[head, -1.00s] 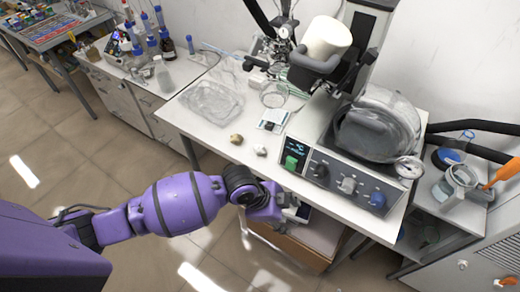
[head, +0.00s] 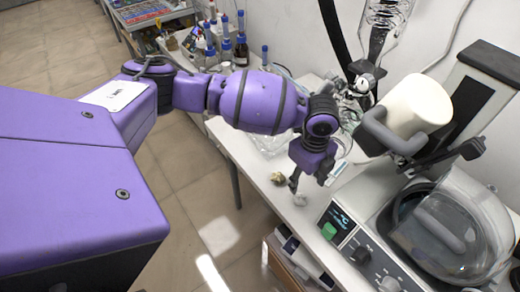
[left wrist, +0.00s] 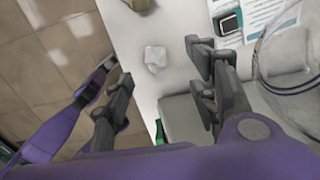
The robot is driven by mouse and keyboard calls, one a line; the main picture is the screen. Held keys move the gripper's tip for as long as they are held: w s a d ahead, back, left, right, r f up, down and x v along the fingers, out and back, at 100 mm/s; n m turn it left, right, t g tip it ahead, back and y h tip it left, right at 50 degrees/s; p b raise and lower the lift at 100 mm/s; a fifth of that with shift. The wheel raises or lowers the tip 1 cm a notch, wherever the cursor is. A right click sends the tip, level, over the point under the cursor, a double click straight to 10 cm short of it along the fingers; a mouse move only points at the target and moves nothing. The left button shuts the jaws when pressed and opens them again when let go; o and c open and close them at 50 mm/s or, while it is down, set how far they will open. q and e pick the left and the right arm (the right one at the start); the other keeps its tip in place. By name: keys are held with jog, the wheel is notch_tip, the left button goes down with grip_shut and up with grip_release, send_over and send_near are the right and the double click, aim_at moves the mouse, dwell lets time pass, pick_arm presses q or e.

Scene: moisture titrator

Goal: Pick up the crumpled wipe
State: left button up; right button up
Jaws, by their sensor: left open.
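The crumpled wipe (head: 300,200) is a small whitish lump on the white bench top near its front edge. In the left wrist view the wipe (left wrist: 155,58) lies on the bare white surface, between the lines of my two fingers. My left gripper (head: 308,183) is open and empty, pointing down above the wipe and very close to it in the head view. The left wrist view shows its spread fingers (left wrist: 158,68) on either side of the wipe, not touching it as far as I can see. My right gripper is out of view.
A brownish lump (head: 277,178) sits just left of the wipe. A heating bath with a control panel (head: 362,250) and a clear dome (head: 455,235) stands to the right. Glassware and bottles (head: 241,48) stand behind. The bench front edge is close.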

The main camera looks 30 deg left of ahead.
aim_at(300, 197)
pick_arm(q)
jog(key=f, duration=0.1)
jog(key=s+f, duration=0.1)
jog(key=f, duration=0.1)
notch_tip(300, 197, down, 4)
jog(key=shift+r, duration=0.15)
jog(key=shift+d+f, duration=0.1)
jog(key=shift+f, duration=0.25)
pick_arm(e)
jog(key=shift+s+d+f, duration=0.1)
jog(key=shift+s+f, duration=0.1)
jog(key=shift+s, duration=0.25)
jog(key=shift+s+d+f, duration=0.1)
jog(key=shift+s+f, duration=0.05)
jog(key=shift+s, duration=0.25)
pick_arm(q)
jog(key=shift+r, duration=0.1)
jog(key=c, duration=0.8)
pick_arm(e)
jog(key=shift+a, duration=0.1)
